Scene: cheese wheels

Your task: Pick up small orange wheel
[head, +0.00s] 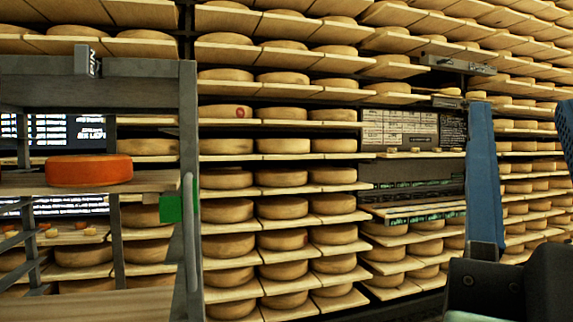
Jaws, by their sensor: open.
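The small orange wheel (90,169) lies flat on a wooden board (150,182) of a grey metal rack at the left. My gripper (523,112) is at the right edge of the view, close to the camera, with its blue fingers pointing up. The fingers are wide apart with nothing between them. The right finger is partly cut off by the picture edge. My gripper is far to the right of the orange wheel and not touching it.
The grey rack has an upright post (189,160) just right of the orange wheel, a green tag (171,209) and a metal beam (120,97) above. Tall shelves of pale cheese wheels (282,178) fill the background. A dark board with labels (400,128) hangs among them.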

